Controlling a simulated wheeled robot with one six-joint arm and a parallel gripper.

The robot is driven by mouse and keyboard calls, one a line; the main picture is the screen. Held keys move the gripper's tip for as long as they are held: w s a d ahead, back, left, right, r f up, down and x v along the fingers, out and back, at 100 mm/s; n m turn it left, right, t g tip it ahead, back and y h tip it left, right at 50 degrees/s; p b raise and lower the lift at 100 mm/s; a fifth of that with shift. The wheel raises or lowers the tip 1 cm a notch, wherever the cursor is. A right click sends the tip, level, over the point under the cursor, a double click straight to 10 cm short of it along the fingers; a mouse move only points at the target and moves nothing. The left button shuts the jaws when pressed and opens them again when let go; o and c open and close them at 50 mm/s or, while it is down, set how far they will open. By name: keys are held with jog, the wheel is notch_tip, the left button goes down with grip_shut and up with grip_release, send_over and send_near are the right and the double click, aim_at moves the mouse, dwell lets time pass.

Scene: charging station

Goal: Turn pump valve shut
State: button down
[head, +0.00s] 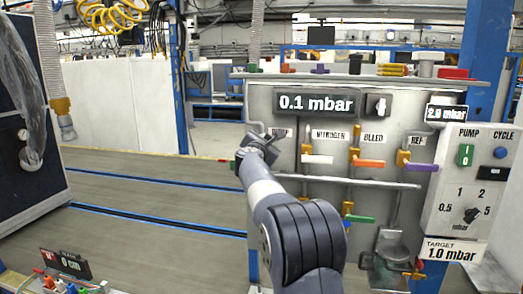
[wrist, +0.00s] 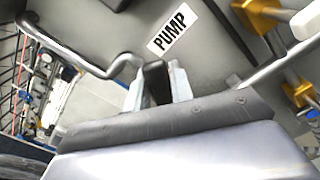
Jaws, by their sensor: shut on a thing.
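The pump valve sits under the PUMP label (wrist: 172,32) at the left end of the grey panel (head: 270,100). My gripper (head: 262,143) reaches it from the front and hides most of it in the head view. In the wrist view my gripper (wrist: 155,86) has its light grey fingers closed on either side of a dark pump valve handle (wrist: 154,80). The handle's angle relative to its pipe is hard to tell. The display (head: 316,103) above reads 0.1 mbar.
To the right are valves with a white handle (head: 317,159), an orange handle (head: 368,163) and a purple handle (head: 421,167). A horizontal rail (head: 365,182) runs below them. The pump control box (head: 470,180) stands at right. Open floor lies left.

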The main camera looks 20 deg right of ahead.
notch_tip(320, 180, down, 5)
jog(key=s+d+m+b, duration=0.1)
jog(key=d+m+b, duration=0.1)
jog(key=m+b, duration=0.9)
jog(key=shift+s+d+f+m+b, duration=0.2)
jog(key=shift+s+m+b, duration=0.1)
jog(key=shift+b, duration=0.15)
jog(key=c, duration=1.2)
grip_release()
jog(key=shift+r, duration=0.1)
jog(key=shift+c, duration=0.2)
jog(key=shift+a, duration=0.1)
jog(key=b+v, duration=0.3)
jog(key=v, duration=0.7)
jog(key=shift+s+a+b, duration=0.2)
jog(key=shift+s+b, duration=0.15)
jog(key=shift+b, duration=0.05)
